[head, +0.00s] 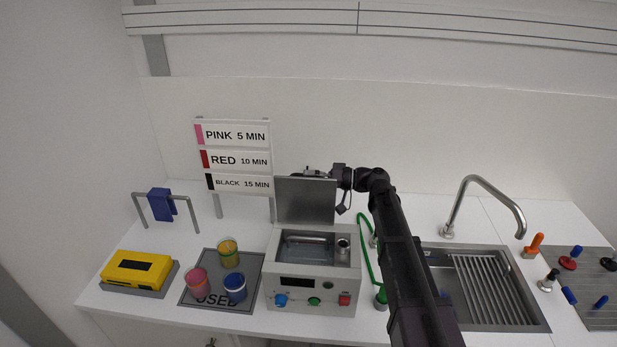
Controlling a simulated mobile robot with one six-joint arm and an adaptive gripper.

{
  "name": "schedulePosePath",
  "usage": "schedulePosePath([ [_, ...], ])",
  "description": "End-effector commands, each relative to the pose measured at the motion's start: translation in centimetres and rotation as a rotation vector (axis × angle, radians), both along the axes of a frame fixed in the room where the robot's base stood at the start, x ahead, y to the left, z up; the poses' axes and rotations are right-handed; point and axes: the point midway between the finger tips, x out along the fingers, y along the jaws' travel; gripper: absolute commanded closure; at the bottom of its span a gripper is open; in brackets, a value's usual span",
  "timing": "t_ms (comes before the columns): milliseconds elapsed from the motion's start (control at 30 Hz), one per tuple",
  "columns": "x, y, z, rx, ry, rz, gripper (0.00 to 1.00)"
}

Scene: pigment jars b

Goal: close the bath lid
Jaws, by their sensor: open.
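The bath (312,283) is a grey box with an open basin, standing near the front of the white counter. Its grey lid (305,201) stands raised, nearly upright, at the back edge of the bath. My gripper (312,173) is at the lid's top edge, on its far side, and the lid partly hides it. Its jaws are open. I cannot tell whether it touches the lid. Inside the basin there is a metal cylinder (343,251) at the right.
A grey mat marked USED (206,299) holds pink (198,281), yellow (229,254) and blue (235,288) jars. A yellow device (137,269) lies further left. A sign board (233,157) stands behind. A green hose (366,250) and a sink (490,291) are right of the bath.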

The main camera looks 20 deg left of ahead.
Motion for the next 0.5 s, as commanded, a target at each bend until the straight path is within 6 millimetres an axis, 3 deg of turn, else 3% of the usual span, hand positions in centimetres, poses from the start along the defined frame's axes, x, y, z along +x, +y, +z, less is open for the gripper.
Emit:
schedulePosePath([
  [367,-0.10,0.36,0.00,0.000,0.000,0.000,0.43],
  [500,-0.11,0.37,0.00,-0.001,0.000,0.001,0.82],
])
